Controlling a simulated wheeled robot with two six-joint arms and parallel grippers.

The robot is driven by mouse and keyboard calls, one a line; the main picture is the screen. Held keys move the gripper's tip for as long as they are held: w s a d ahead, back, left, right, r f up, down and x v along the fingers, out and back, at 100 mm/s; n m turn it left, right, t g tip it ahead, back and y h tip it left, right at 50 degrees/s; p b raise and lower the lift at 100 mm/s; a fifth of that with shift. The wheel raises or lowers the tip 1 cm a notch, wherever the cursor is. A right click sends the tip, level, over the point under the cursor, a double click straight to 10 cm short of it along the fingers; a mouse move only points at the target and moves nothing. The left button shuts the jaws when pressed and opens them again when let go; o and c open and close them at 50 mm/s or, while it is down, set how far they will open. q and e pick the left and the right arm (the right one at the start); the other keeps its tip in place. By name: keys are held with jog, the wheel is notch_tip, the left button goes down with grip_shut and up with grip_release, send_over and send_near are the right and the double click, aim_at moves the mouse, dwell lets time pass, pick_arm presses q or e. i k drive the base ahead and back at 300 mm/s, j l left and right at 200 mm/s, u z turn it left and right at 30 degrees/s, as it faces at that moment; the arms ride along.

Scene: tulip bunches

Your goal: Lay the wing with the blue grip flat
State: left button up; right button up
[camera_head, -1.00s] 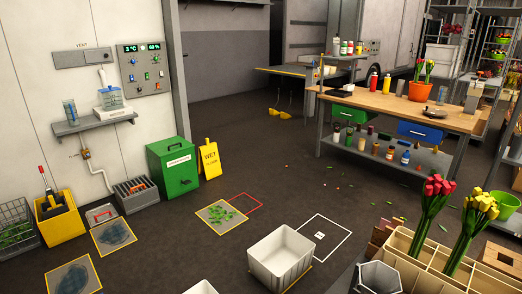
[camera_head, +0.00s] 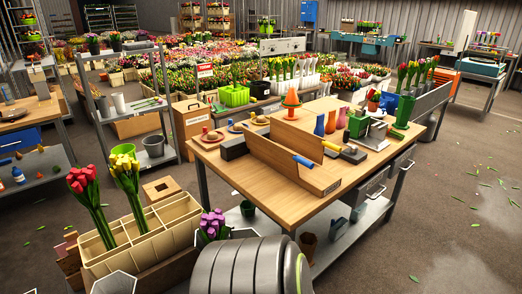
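A wooden wing with a blue grip (camera_head: 303,161) stands raised on the wooden workbench (camera_head: 262,190). Its light board (camera_head: 280,160) faces me, and the grip sits near its upper edge. Behind it is a second raised wooden board (camera_head: 297,139), with a yellow grip (camera_head: 331,146) near its right end. The two boards stand apart like the sides of a trough, and the space between them is mostly hidden. Neither of my grippers is in view.
On the bench, a dark block (camera_head: 234,149) lies left of the boards, and coloured vases (camera_head: 330,121) and a green metal device (camera_head: 358,124) stand behind. A divided crate with tulips (camera_head: 150,235) stands front left. Floor is open at right.

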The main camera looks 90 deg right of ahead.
aim_at(285, 159)
jog(key=z, duration=1.9)
